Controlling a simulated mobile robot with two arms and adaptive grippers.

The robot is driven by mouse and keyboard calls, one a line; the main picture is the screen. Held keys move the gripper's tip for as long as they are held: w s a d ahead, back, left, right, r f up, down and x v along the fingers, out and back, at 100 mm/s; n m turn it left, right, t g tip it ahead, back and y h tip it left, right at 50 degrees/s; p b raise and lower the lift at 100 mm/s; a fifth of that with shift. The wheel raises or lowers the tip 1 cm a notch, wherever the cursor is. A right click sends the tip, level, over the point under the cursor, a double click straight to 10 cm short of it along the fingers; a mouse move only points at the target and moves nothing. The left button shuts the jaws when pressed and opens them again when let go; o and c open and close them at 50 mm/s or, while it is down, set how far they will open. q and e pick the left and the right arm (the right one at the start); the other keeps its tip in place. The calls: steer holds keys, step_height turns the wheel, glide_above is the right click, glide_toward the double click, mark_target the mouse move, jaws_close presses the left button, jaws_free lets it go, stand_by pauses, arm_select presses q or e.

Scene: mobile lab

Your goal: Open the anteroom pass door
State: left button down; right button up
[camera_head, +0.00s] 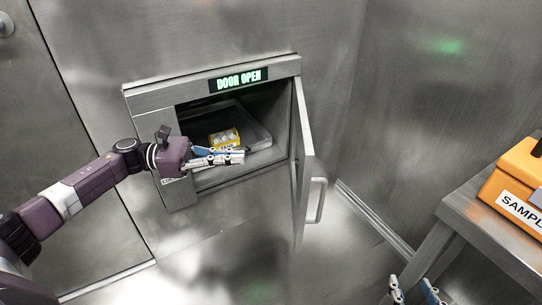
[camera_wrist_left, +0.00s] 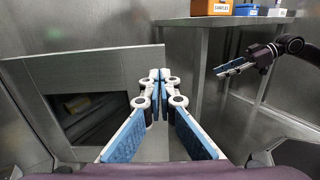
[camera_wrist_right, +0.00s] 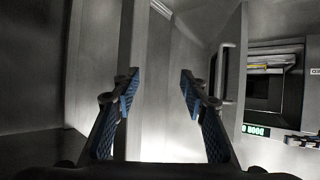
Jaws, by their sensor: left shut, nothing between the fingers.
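The anteroom pass door (camera_head: 304,150) stands swung outward on the right side of the wall hatch, its bar handle (camera_head: 317,200) facing right. The handle also shows in the right wrist view (camera_wrist_right: 228,72). A lit sign (camera_head: 238,79) above the opening reads "DOOR OPEN". My left gripper (camera_head: 241,156) is shut and empty in front of the opening, left of the door; its fingertips meet in the left wrist view (camera_wrist_left: 160,76). My right gripper (camera_head: 413,288) is low at the bottom edge, away from the door. It is open and empty in the right wrist view (camera_wrist_right: 157,75).
Inside the hatch, a yellow box (camera_head: 224,138) with pale contents sits by a grey tray (camera_head: 258,136). A metal table (camera_head: 480,215) at the right holds an orange sample case (camera_head: 513,188). Floor between door and table is clear.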

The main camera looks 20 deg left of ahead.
mark_target(304, 158)
arm_select(q)
steer(key=x, duration=1.2)
steer(key=shift+d, duration=0.2)
steer(key=shift+w+d, duration=0.15)
steer(key=shift+d, duration=0.2)
steer(key=shift+w+d, duration=0.1)
steer(key=shift+d, duration=0.2)
arm_select(e)
steer(key=shift+w+a+r+t, duration=0.2)
steer(key=shift+w+r+t, duration=0.25)
steer(key=shift+r, duration=0.3)
steer(key=shift+w, duration=0.1)
arm_select(q)
steer(key=shift+d, duration=0.1)
